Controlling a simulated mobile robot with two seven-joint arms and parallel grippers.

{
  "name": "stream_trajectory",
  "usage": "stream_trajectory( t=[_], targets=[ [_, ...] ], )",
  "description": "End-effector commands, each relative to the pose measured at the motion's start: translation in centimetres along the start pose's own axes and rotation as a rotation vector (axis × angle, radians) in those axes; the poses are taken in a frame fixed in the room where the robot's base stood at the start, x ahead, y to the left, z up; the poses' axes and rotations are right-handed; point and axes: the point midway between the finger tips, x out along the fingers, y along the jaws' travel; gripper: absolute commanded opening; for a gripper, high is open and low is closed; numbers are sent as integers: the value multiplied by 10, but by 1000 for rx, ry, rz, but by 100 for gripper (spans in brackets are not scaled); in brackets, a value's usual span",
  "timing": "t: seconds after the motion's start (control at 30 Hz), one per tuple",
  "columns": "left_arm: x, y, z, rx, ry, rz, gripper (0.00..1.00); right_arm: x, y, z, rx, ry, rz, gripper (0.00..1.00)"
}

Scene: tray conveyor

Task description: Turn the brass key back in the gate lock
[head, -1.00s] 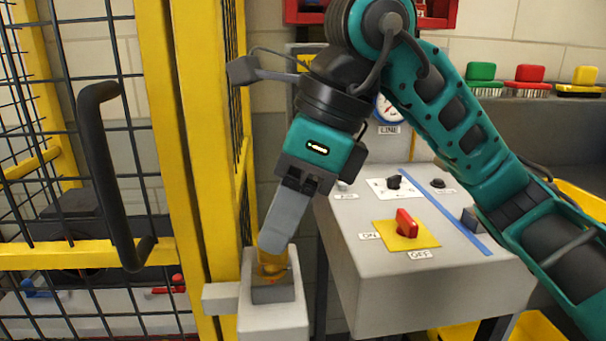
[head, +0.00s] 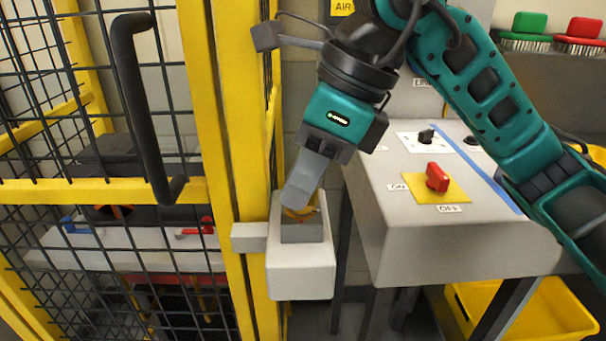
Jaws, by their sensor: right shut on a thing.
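The brass key (head: 299,214) sits in the gate lock (head: 302,262), a pale box with a grey top block beside the yellow gate post. My right gripper (head: 297,205) points down at the lock from above, tilted, and is shut on the key. The fingers hide most of the key, so its exact angle cannot be told. The yellow mesh gate (head: 228,150) with its black handle (head: 150,110) stands left of the lock and looks closed. My left gripper is not in view.
A grey control box (head: 400,225) with a red switch (head: 437,177) on a yellow plate stands close right of the lock. A yellow bin (head: 530,318) is on the floor below it. Behind the mesh are blue and red handles (head: 195,229).

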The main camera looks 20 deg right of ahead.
Motion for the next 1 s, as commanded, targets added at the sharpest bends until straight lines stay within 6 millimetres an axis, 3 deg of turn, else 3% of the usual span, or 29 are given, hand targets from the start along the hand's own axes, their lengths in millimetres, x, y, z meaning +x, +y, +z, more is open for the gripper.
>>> stream_trajectory(
  t=[0.27, 0.53, 0.77, 0.8, 1.0],
  targets=[
    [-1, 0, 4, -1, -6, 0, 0, 0, 0, 0, -10, 0, 4, 0],
    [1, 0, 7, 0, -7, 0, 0, 0, 0, 0, -220, 14, 91, 0],
    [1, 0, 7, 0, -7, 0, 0, 0, 0, 0, -246, 16, 101, 0],
    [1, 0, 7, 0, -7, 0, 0, 0, 0, 0, -245, 15, 101, 16],
    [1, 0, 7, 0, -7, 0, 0, 0, 0, 0, -243, 15, 100, 35]
  ],
)
